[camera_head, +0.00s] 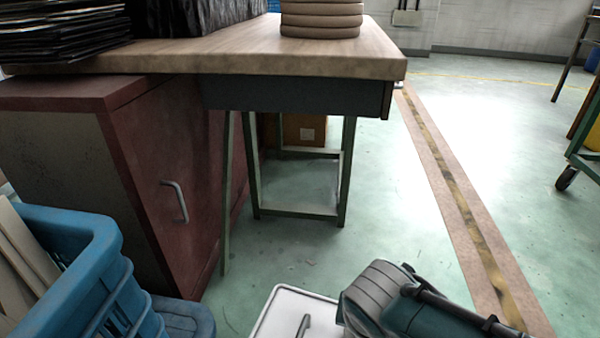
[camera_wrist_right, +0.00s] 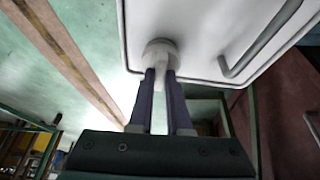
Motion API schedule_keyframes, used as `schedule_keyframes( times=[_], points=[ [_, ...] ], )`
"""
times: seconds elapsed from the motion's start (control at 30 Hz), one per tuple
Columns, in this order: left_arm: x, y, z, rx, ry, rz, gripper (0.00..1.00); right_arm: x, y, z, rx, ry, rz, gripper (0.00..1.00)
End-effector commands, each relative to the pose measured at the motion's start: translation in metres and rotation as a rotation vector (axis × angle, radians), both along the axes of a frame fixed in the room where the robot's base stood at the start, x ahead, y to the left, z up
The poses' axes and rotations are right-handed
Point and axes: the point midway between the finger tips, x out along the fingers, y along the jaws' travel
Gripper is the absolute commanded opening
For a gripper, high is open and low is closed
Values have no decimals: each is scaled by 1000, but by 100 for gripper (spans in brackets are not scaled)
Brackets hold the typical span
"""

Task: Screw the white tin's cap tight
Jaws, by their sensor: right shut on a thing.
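A white panel with a raised rim, which I take for the top of the white tin (camera_head: 272,315), shows at the bottom of the head view, cut off by the frame edge. It also fills the upper part of the right wrist view (camera_wrist_right: 205,20). There a pale round cap (camera_wrist_right: 158,46) with a narrow grip sits at the panel, near its edge. My right gripper (camera_wrist_right: 160,76) is shut on the cap's narrow part, its two dark fingers on either side. In the head view my right arm covers the panel's right side. My left gripper is in neither view.
A grey bar handle (camera_head: 304,326) stands on the panel, apart from the cap. A blue basket (camera_head: 75,245) is at the left, before a dark red cabinet (camera_head: 180,150). A wooden-topped table (camera_head: 235,52) is behind.

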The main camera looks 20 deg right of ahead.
Motion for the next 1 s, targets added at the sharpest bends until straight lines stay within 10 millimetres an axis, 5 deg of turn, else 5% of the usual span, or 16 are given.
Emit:
schedule_keyframes(
  times=[0.67, 0.7, 1.0],
  points=[
    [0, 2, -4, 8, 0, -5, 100, -1, 0, -2, 1, 3, -69, 0],
    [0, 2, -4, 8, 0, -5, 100, -1, 0, -2, 1, 3, -69, 17],
    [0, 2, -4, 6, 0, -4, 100, 0, 0, -1, 0, 1, -67, 46]
  ],
)
